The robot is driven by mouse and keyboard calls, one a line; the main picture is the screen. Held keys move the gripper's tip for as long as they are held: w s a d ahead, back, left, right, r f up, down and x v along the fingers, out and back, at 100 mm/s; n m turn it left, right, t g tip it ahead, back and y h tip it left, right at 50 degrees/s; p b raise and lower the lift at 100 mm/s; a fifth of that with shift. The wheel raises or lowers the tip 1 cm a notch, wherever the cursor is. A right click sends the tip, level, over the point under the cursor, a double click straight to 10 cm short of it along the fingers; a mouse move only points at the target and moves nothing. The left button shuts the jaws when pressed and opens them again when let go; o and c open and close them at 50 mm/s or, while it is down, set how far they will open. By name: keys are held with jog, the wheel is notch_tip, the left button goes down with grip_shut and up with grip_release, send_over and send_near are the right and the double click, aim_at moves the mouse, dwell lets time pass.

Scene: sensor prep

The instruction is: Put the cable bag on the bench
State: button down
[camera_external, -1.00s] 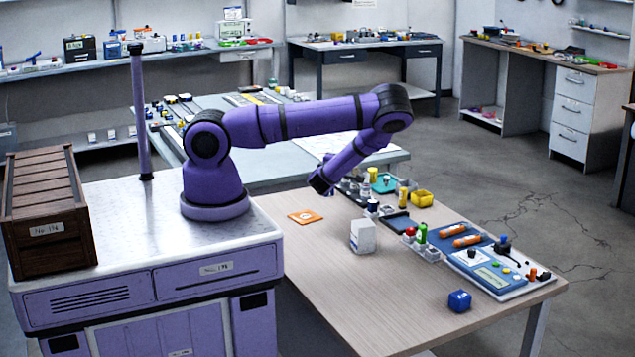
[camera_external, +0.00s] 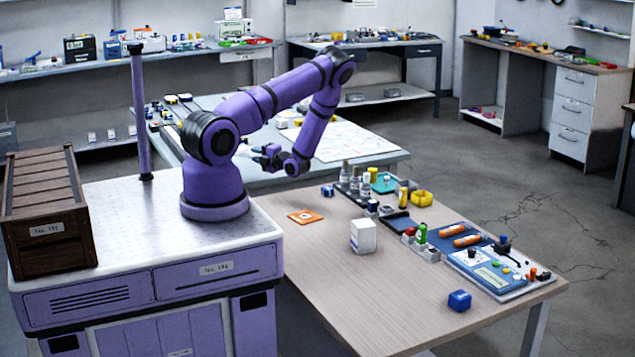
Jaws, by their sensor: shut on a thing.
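My gripper (camera_external: 262,157) hangs at the end of the bent arm, over the near part of the grey table behind the wooden one, with its fingers toward the left. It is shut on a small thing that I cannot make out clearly. A pale patch shows by its tips, but I cannot tell whether it is the cable bag. I cannot pick out the cable bag elsewhere. The wood-topped table (camera_external: 330,285) stands to the right of my base, and the grey table (camera_external: 385,158) lies behind it. I cannot tell which surface is the bench.
A brown crate (camera_external: 45,215) stands at left.

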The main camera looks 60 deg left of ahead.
aim_at(242, 156)
jog(key=s+a+n+g, duration=0.1)
jog(key=s+a+n+g+h, duration=0.1)
jog(key=s, duration=0.1)
jog(key=s+a+g+h, duration=0.1)
jog(key=s, duration=0.1)
jog(key=shift+a+f+n+g, duration=0.1)
jog(key=shift+f+n+g, duration=0.2)
jog(key=shift+f+n, duration=0.1)
jog(key=w+a, duration=0.3)
jog(key=w, duration=0.1)
jog(key=w+a+f, duration=0.1)
jog(key=w+a, duration=0.6)
jog(key=w, duration=0.1)
jog(key=shift+a+f, duration=0.2)
jog(key=shift+a, duration=0.05)
jog(key=shift+f, duration=1.75)
jog(key=shift+f, duration=0.4)
jog(key=shift+f, duration=0.1)
jog(key=c, duration=0.9)
grip_release()
